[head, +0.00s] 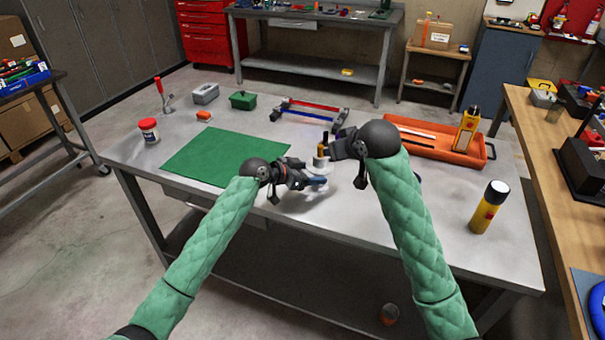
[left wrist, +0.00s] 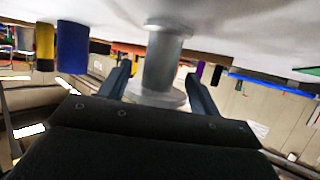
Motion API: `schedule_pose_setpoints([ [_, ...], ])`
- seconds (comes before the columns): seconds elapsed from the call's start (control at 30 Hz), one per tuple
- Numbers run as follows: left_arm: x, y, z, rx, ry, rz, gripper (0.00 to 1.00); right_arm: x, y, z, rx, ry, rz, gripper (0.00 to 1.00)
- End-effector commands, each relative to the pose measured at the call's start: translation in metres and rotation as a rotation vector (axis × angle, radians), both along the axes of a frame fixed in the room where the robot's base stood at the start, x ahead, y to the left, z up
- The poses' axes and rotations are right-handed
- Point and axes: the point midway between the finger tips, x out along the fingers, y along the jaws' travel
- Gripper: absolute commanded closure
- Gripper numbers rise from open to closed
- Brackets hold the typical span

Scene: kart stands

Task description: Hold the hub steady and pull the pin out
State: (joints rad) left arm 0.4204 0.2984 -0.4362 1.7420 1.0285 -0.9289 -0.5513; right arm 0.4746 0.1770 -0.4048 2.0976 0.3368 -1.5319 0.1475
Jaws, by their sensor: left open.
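The hub (left wrist: 163,65) is a pale grey metal spool with a wide flange. In the left wrist view it stands between the two fingers of my left gripper (left wrist: 158,90), which is open, with a gap visible at each side. In the head view the hub (head: 320,163) is a small grey shape on the table, partly covered by my grippers. My left gripper (head: 308,181) is low at its near left side. My right gripper (head: 333,150) is at its upper right; its fingers are too small and hidden to read. I cannot make out the pin.
A green mat (head: 215,157) lies left on the grey table (head: 345,222). Red and blue bars (head: 305,112) lie behind the hub. An orange tray (head: 440,150) and a yellow can (head: 488,207) are at the right. The front left of the tabletop is clear.

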Motion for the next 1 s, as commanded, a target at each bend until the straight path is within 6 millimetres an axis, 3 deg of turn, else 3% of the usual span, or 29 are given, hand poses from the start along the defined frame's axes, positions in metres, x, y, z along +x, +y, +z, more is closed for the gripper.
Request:
schedule_pose_setpoints([
  [0.23, 0.012, -0.018, -0.010, 0.001, 0.000, 0.001, 0.37, 0.000, 0.000, 0.000, 0.000, 0.000, 0.000, 0.64],
  [0.6, 0.014, -0.021, -0.011, 0.002, -0.001, 0.001, 0.37, 0.000, 0.000, 0.000, 0.000, 0.000, 0.000, 0.64],
  [0.9, 0.014, -0.021, -0.011, 0.001, 0.000, 0.001, 0.96, 0.000, 0.000, 0.000, 0.000, 0.000, 0.000, 0.64],
  [1.0, 0.014, -0.021, -0.011, 0.001, 0.000, 0.001, 0.97, 0.000, 0.000, 0.000, 0.000, 0.000, 0.000, 0.64],
])
